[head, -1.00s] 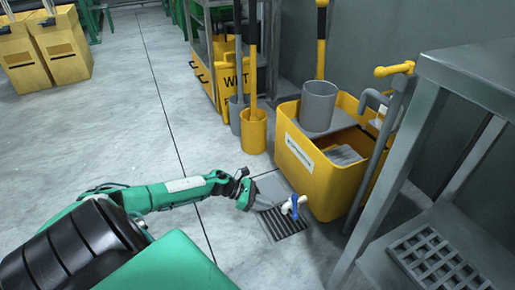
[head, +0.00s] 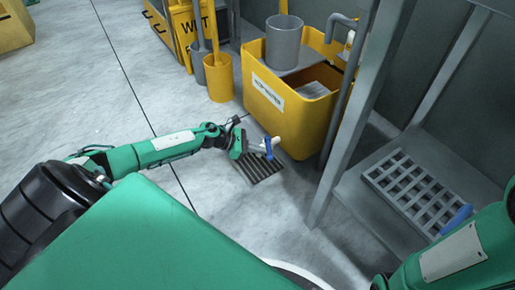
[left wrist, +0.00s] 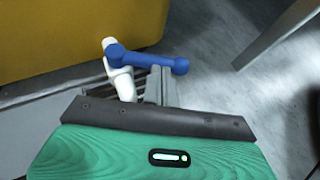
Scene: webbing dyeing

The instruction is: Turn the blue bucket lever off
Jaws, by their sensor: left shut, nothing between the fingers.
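The blue lever (head: 268,149) sits on a white tap (head: 276,141) at the low front of the yellow bucket (head: 300,120). In the left wrist view the blue lever (left wrist: 150,60) lies across the white tap (left wrist: 122,80), its free end pointing right. My left gripper (head: 257,147) is shut and empty, right beside the lever. In the left wrist view its fingertips (left wrist: 161,80) are just below the lever's free end; I cannot tell whether they touch it. My right arm (head: 455,258) shows at the lower right, but its gripper is out of view.
A floor drain grate (head: 262,170) lies under the tap. A grey metal rack (head: 345,125) with a lattice tray (head: 410,190) stands at the right. A grey pail (head: 284,45) sits on the bucket. Bare floor lies to the left.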

